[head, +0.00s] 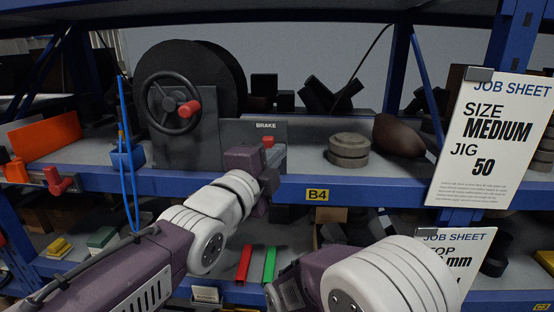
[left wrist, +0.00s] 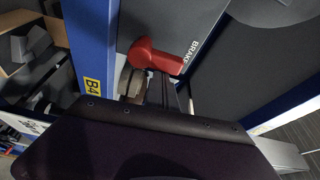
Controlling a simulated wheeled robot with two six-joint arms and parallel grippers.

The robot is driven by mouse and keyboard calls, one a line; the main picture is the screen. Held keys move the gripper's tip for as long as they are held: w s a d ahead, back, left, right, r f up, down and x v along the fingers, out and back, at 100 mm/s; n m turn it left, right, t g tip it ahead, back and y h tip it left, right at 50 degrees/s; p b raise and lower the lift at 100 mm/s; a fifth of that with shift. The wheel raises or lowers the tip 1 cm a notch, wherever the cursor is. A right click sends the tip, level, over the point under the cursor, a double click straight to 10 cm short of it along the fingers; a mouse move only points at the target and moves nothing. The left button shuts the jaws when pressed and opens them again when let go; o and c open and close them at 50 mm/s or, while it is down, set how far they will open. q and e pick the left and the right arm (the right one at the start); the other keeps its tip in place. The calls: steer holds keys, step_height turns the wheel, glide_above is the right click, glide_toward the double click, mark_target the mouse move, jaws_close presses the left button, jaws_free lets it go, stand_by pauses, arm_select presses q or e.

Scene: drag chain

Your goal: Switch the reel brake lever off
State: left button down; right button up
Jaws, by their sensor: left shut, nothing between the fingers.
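The brake lever is a short red handle (head: 268,141) on the grey panel marked BRAKE (head: 280,128), right of the reel stand. In the left wrist view the red lever (left wrist: 158,55) stands out from the panel beside the word BRAKE, just beyond the purple hand body. My left gripper (head: 268,180) is just below the lever at the shelf's front edge, shut and empty. I cannot tell whether it touches the lever. Its hand hides the lower part of the panel. My right arm shows at the lower right, with its gripper out of view.
A black reel (head: 190,65) with a handwheel (head: 172,103) stands left of the panel. Round grey-brown discs (head: 348,148) and a brown rounded object (head: 396,136) sit to the right. The blue shelf edge (head: 375,190) and a hanging job sheet (head: 488,140) bound the space.

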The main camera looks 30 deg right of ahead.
arm_select(q)
steer(key=w+a+n+t+y+b, duration=0.1)
steer(key=n+t+b, duration=0.1)
steer(key=n, duration=0.5)
steer(key=a+f+n+t+y+b, duration=0.1)
steer(key=n+t+b, duration=0.1)
steer(key=n+b, duration=0.2)
steer(key=w+a+n+t+y+b, duration=0.1)
steer(key=a+n+t+b, duration=0.1)
steer(key=n, duration=0.8)
steer(key=shift+w+a+f+t+b, duration=0.1)
steer(key=shift+w+f+t+b, duration=0.3)
steer(key=shift+t, duration=0.1)
steer(key=shift+n, duration=0.3)
